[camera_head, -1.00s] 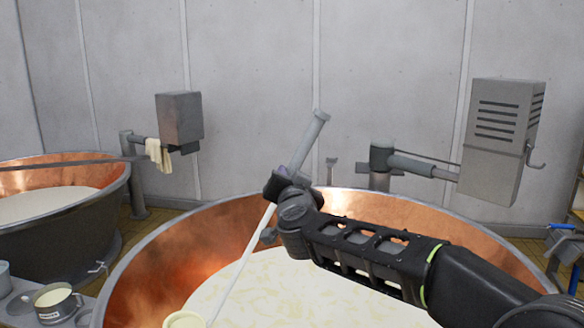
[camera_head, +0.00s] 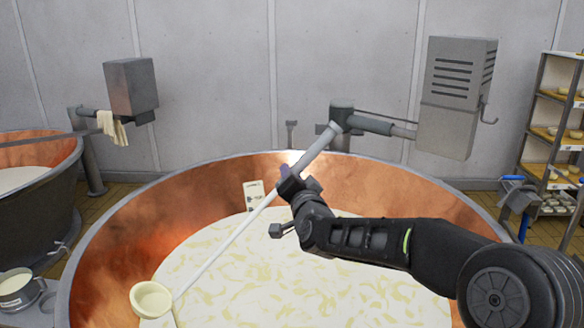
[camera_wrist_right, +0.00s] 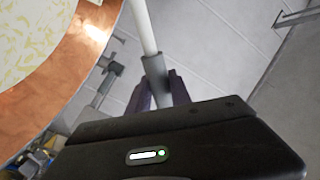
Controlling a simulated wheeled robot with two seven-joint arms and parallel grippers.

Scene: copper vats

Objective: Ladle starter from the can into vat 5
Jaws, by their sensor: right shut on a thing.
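My right gripper (camera_head: 290,187) is shut on the ladle's grey handle (camera_head: 322,150). The gripper also shows in the right wrist view (camera_wrist_right: 160,95), its fingers around the handle. The ladle's long pale shaft slants down left to its cream-coloured bowl (camera_head: 151,300). The bowl shows over the left front of the large copper vat (camera_head: 140,228), inside its rim; a pale fill shows in it. Whether it touches the milk (camera_head: 290,275) is unclear. A metal can (camera_head: 16,290) stands at lower left, partly cut off. My left gripper is out of view.
A small label (camera_head: 254,194) is on the vat's far inner wall, unreadable. Another copper vat (camera_head: 35,190) stands at left. A grey motor box (camera_head: 458,98) on an arm stands behind the vat. Cheese shelves (camera_head: 555,130) are at right.

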